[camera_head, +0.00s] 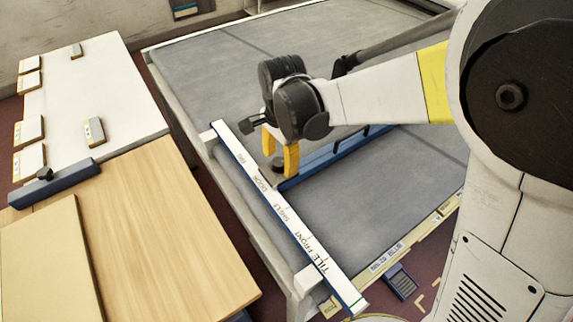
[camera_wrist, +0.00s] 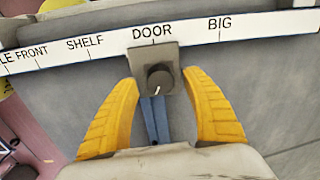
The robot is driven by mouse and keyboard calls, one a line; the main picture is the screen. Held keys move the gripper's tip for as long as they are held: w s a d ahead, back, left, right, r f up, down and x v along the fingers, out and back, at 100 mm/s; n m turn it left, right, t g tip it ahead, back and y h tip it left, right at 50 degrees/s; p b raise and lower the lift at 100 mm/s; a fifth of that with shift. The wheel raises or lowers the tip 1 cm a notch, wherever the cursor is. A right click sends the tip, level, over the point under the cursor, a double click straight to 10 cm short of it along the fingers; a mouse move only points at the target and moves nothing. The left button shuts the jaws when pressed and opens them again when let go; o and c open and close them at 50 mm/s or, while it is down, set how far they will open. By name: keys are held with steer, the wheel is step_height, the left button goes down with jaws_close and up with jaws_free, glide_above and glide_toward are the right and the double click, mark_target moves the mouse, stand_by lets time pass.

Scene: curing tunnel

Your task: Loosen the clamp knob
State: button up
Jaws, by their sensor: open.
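The clamp knob (camera_wrist: 160,79) is a dark round knob with a white pointer mark, on a square grey plate (camera_wrist: 139,57) at the DOOR mark of a white scale rail (camera_wrist: 187,30). In the wrist view my gripper (camera_wrist: 162,82) is open. Its yellow fingers stand apart on the left and right of the knob, with gaps visible on both sides. In the head view my gripper (camera_head: 279,160) points down over the rail (camera_head: 281,215), near the DOOR label. A small part of the dark knob (camera_head: 277,163) shows between the fingers. A blue bar (camera_head: 330,160) runs from the plate across the grey bed.
The grey bed (camera_head: 350,208) is clear in front of the blue bar. A wooden-topped table (camera_head: 170,225) and a white table (camera_head: 100,80) with several small labelled blocks stand at left, beyond a floor gap. A dark blue item (camera_head: 402,282) lies near the bed's front edge.

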steer(key=shift+f, duration=0.5)
steer(key=shift+c, duration=0.2)
steer(key=c, duration=1.2)
